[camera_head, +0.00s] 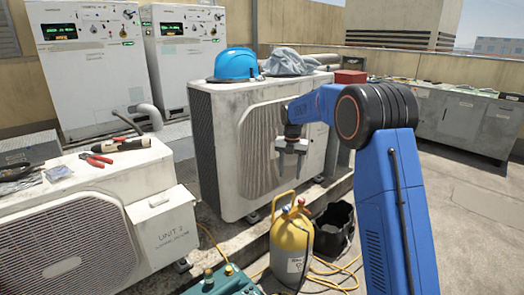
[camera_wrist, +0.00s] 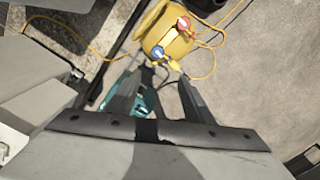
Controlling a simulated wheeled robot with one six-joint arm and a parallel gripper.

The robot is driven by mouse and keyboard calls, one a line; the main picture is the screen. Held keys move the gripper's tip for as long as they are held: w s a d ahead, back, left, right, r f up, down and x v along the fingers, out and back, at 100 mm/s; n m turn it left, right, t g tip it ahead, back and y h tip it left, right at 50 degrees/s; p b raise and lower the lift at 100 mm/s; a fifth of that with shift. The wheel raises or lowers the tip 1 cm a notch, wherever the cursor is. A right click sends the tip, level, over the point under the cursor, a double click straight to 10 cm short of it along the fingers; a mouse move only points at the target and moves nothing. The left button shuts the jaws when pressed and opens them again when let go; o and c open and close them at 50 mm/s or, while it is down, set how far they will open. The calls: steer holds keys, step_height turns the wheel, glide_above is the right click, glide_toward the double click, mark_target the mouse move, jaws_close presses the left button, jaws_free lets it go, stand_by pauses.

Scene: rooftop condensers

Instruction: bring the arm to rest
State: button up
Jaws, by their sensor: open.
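My gripper (camera_head: 290,158) hangs from my blue arm in front of the middle condenser unit, pointing down. It also shows in the wrist view (camera_wrist: 158,92), with its two fingers apart and nothing between them. In the head view the yellow cylinder (camera_head: 291,240) stands upright below my gripper. In the wrist view the cylinder's top (camera_wrist: 172,38) with red and blue valve knobs lies beyond the fingertips, apart from them. My arm is bent and held up, its dark round joint at the right of the middle unit.
The middle condenser (camera_head: 222,150) carries a blue hard hat (camera_head: 235,64) and a grey cloth (camera_head: 291,62). The left unit (camera_head: 135,180) holds red pliers (camera_head: 95,160). A black bucket (camera_head: 334,230), teal machine (camera_head: 222,281) and yellow hose (camera_head: 340,271) are low down. Floor at right is open.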

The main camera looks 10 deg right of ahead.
steer(key=s+d+r+m+t, duration=0.1)
steer(key=s+d+r+m, duration=0.1)
steer(key=s+r+m, duration=0.5)
steer(key=s+d+r+m, duration=0.1)
steer(key=s+r+m, duration=0.15)
steer(key=s, duration=0.95)
steer(key=s+d+r+m+t, duration=0.1)
steer(key=s+d+r+m, duration=0.1)
steer(key=s+r+m, duration=0.5)
steer(key=s+f+m+t, duration=0.1)
steer(key=s+f+m, duration=0.2)
steer(key=s, duration=0.7)
steer(key=s+d+f+m, duration=0.1)
steer(key=s+f+m, duration=0.2)
steer(key=s+m, duration=0.3)
steer(key=s+d+f+m+t, duration=0.1)
steer(key=s+f+m, duration=0.3)
steer(key=s, duration=0.9)
steer(key=shift+s+m+t, duration=0.3)
steer(key=shift+s+m, duration=0.05)
steer(key=shift+m, duration=0.5)
